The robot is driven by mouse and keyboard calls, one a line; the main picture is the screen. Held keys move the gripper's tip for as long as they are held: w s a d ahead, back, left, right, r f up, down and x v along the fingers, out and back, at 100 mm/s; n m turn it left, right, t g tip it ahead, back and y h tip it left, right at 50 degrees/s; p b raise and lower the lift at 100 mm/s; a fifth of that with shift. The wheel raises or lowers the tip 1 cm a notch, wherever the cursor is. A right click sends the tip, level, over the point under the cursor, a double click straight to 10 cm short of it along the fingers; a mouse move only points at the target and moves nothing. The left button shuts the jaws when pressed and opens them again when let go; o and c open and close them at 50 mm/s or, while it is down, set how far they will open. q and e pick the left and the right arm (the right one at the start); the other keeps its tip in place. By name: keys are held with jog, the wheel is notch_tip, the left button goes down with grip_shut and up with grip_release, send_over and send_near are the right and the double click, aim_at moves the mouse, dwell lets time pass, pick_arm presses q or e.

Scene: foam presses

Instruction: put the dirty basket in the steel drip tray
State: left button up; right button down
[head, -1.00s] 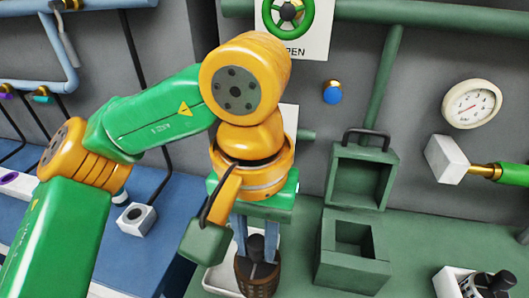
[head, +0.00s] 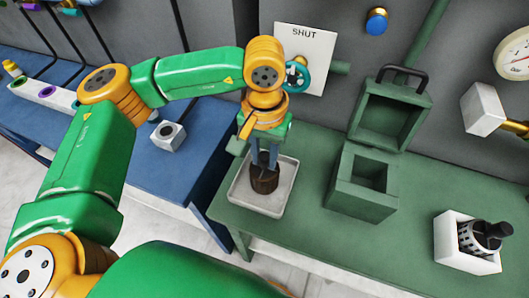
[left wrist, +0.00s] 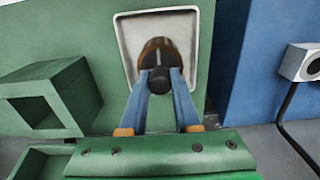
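The dirty basket (head: 264,182) is brown with a dark knob on top. It is upright within the outline of the pale steel drip tray (head: 243,201), which lies at the left end of the green bench. My left gripper (head: 265,160) points down with its two blue fingers closed about the knob. In the left wrist view the fingers (left wrist: 161,84) meet the knob, with the basket (left wrist: 160,48) below and the tray (left wrist: 127,40) around it. I cannot tell whether the basket's base touches the tray floor. My right gripper is out of view.
A green open box (head: 347,196) with a raised lid (head: 385,113) stands right of the tray. Another basket (head: 478,240) sits in a white holder (head: 452,243) farther right. A SHUT sign (head: 305,50) and teal valve wheel (head: 297,77) are behind my left arm.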

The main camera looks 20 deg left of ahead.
pick_arm(q)
jog(key=o, duration=0.4)
jog(key=shift+s, duration=0.1)
jog(key=shift+c, duration=0.2)
jog(key=shift+r, duration=0.15)
jog(key=shift+w+r, duration=0.2)
jog(key=shift+r, duration=0.15)
notch_tip(320, 180, up, 11)
jog(key=shift+s+r, duration=0.15)
jog(key=shift+r, duration=0.05)
